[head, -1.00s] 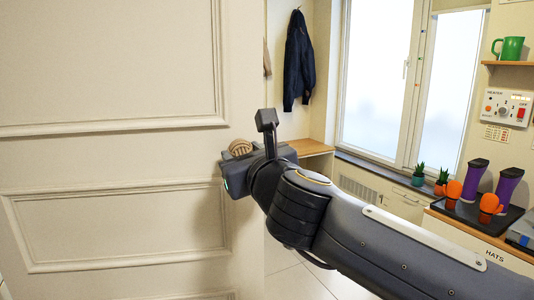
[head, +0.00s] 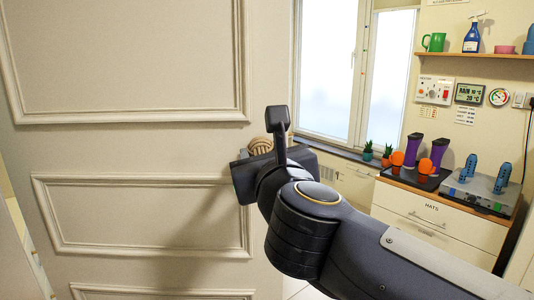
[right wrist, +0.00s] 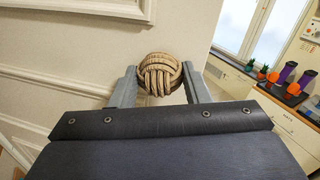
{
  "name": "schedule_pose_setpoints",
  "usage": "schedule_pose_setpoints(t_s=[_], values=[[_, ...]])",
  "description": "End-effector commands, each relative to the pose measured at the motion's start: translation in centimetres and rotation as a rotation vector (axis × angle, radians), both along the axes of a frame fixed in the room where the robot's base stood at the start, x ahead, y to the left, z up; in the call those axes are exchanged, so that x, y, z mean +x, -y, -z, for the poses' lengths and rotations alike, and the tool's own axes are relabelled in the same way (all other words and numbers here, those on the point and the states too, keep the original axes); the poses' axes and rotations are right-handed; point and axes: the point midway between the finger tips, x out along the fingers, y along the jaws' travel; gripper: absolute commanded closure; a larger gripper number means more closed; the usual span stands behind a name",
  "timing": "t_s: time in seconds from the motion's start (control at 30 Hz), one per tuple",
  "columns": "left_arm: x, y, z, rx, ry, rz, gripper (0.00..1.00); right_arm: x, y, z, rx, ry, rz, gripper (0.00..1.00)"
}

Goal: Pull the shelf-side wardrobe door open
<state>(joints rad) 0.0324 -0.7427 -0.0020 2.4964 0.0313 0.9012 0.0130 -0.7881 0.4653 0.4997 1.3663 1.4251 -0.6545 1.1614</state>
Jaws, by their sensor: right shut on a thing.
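The wardrobe door (head: 120,150) is a cream panel with raised mouldings, filling the left half of the head view. It stands swung out at an angle, with a gap at its left edge. Its round, rope-like knob (right wrist: 160,75) sits near the door's right edge. My right gripper (right wrist: 158,88) is shut on this knob, one finger on each side. In the head view the knob (head: 260,144) shows partly behind my right gripper (head: 262,155). My left gripper is not in view.
A cabinet marked HATS (head: 435,215) stands at the right, with a dark tray (head: 415,178) holding purple and orange items. A shelf (head: 480,56) with a green mug (head: 434,42) hangs above. A window (head: 350,75) is behind. Some floor shows beside the door.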

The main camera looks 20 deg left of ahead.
Motion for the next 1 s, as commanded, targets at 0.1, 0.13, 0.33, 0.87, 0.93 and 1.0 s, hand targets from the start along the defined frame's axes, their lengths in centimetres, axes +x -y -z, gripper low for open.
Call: schedule_pose_setpoints(t_s=[0.1, 0.13, 0.33, 0.87, 0.93, 1.0], values=[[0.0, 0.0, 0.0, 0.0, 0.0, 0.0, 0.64, 0.0, 0.0, 0.0, 0.0, 0.0, 0.0, 0.99], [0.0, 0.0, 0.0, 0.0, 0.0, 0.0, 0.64, 0.0, 0.0, 0.0, 0.0, 0.0, 0.0, 0.99], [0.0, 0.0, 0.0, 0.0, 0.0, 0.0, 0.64, 0.0, 0.0, 0.0, 0.0, 0.0, 0.0, 0.42], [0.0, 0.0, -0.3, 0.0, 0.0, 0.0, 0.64, -2.0, 1.6, -0.2, 0.0, 0.003, 0.0, 0.37], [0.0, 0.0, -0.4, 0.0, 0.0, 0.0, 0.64, -3.1, 2.4, -0.2, 0.0, 0.002, 0.0, 0.37], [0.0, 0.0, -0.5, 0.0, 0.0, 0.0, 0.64, -4.0, 3.1, -0.2, 0.0, 0.004, -0.001, 0.37]])
